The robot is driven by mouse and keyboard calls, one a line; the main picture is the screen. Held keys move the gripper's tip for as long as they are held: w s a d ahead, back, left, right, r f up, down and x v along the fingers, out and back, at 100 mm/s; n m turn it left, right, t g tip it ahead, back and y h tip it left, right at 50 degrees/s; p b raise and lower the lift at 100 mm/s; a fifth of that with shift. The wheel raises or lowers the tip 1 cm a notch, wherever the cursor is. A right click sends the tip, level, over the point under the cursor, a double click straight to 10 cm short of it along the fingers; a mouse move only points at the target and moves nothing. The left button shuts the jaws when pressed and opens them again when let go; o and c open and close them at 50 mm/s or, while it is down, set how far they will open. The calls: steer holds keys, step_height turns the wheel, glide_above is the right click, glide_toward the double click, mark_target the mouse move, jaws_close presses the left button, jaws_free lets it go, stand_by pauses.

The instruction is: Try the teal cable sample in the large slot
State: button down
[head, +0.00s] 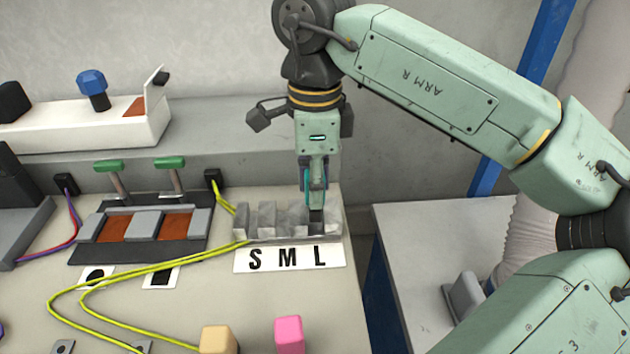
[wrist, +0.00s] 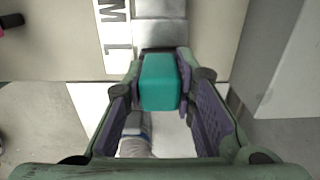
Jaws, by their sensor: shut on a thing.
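My gripper (head: 314,205) points straight down over the right end of the grey slotted block (head: 265,222), above the letter L on the white S M L label (head: 290,259). In the wrist view, the gripper (wrist: 160,95) is shut on the teal cable sample (wrist: 160,82), with a finger on each side. The slotted block (wrist: 160,32) lies just beyond the sample there, beside the label (wrist: 115,35). In the head view, the fingers mostly hide the sample. I cannot tell how deep its lower end sits in the large slot.
Yellow cables (head: 140,267) run left from the slotted block across the bench. A tan block (head: 218,340) and a pink block (head: 289,335) stand at the front. Two green-handled levers (head: 170,163) rise to the left. The bench's right edge is close to the block.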

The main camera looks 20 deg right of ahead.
steer(key=shift+f+b, duration=0.8)
steer(key=shift+f, duration=0.3)
steer(key=c, duration=1.2)
jaws_free()
steer(key=shift+r, duration=0.1)
steer(key=shift+c, duration=0.2)
step_height(320, 180, up, 8)
steer(key=shift+f, duration=0.25)
